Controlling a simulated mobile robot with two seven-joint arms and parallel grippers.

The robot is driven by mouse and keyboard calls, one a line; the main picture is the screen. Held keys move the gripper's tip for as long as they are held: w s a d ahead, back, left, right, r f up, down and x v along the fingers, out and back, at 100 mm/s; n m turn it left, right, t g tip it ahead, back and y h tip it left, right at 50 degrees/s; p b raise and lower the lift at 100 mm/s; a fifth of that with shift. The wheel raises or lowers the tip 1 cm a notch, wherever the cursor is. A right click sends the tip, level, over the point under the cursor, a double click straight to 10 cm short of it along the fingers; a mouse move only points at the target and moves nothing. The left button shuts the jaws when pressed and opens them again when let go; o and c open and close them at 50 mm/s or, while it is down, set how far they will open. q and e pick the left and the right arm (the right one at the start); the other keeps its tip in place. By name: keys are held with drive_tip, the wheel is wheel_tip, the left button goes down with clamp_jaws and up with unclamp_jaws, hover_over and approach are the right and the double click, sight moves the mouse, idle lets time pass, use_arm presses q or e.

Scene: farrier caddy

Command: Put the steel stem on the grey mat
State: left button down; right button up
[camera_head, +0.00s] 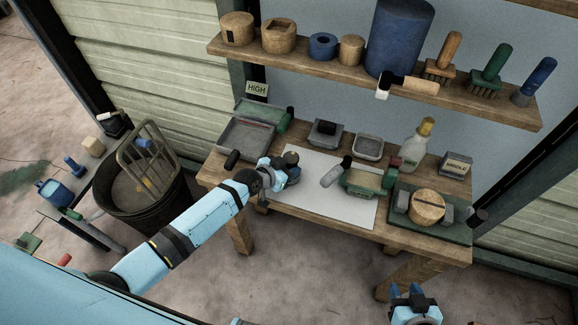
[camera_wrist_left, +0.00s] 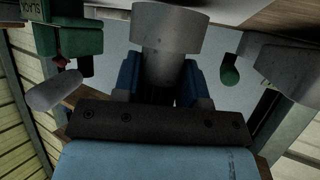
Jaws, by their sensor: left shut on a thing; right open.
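The steel stem (camera_wrist_left: 168,68) is a grey metal piece with a narrow shank and a wider round end. My left gripper (camera_head: 288,174) is shut on it; in the left wrist view the blue fingers close on both sides of the shank. In the head view the gripper hides most of the stem. The grey mat (camera_head: 325,207) is a flat pale sheet on the wooden bench. My left gripper is over its left edge; I cannot tell whether the stem touches it. My right gripper (camera_head: 411,294) is open, low in front of the bench.
A green device (camera_head: 362,181) with a grey cylinder stands on the mat's right part. A green tray (camera_head: 455,230) with a round wooden block is to the right. Metal trays, a bottle (camera_head: 415,147) and a black rod (camera_head: 232,159) surround the mat. A shelf (camera_head: 330,72) hangs above.

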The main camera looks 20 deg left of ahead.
use_arm(q)
drive_tip(key=shift+f, duration=0.15)
idle(0.4)
drive_tip(key=shift+f+b, duration=0.25)
drive_tip(key=shift+b, duration=0.1)
drive_tip(key=c, duration=0.6)
unclamp_jaws()
drive_tip(key=shift+s+a, duration=0.1)
drive_tip(key=shift+s, duration=0.05)
drive_tip(key=v, duration=1.3)
drive_tip(key=shift+s+a+r+b, duration=0.15)
drive_tip(key=shift+s+b, duration=0.1)
drive_tip(key=shift+b, duration=0.15)
